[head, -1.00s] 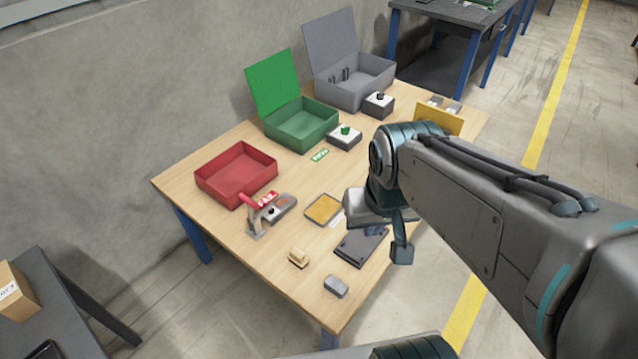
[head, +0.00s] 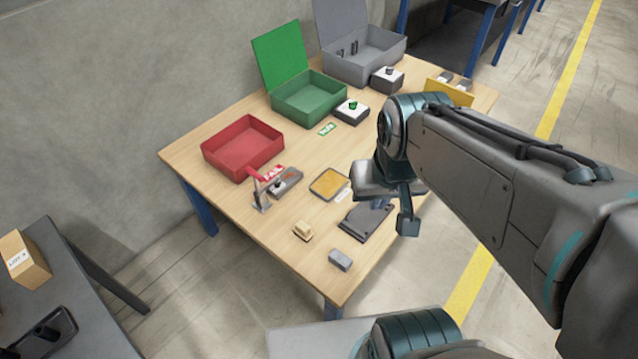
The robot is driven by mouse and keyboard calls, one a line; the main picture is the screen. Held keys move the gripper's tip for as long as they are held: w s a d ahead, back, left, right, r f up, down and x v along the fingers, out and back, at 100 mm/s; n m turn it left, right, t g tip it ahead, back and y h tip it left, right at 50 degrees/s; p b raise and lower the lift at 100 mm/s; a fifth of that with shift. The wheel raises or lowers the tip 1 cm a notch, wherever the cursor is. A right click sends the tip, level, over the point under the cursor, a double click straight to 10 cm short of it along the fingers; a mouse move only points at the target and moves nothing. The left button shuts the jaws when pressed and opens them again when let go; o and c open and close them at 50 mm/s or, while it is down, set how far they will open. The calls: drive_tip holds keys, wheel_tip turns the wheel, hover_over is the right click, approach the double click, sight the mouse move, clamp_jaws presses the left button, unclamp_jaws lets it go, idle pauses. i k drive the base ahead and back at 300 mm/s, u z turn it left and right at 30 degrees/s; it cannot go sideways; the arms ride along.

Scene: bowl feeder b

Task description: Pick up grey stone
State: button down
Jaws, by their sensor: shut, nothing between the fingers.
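The grey stone (head: 340,260) is a small grey block lying on the wooden table (head: 235,245) near its front corner. A tan block with a raised top (head: 302,231) lies just behind and left of it, apart from it. My gripper (head: 380,204) hangs over the right edge of the table, above and behind the dark flat plate (head: 362,223). It is up and to the right of the stone, clear of it, and is shut and empty. Its fingertips are small and partly hidden by my wrist.
A yellow-filled tray (head: 329,184), a clamp-like lever stand (head: 262,195) and a red bin (head: 242,148) stand farther back. Open green (head: 308,98) and grey (head: 362,54) boxes are at the rear. The table around the stone is mostly clear.

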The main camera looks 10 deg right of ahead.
sight(343, 262)
drive_tip(key=u, duration=0.05)
drive_tip(key=k, duration=0.5)
drive_tip(key=z, duration=1.6)
drive_tip(key=i, duration=0.7)
drive_tip(key=u, duration=2.35)
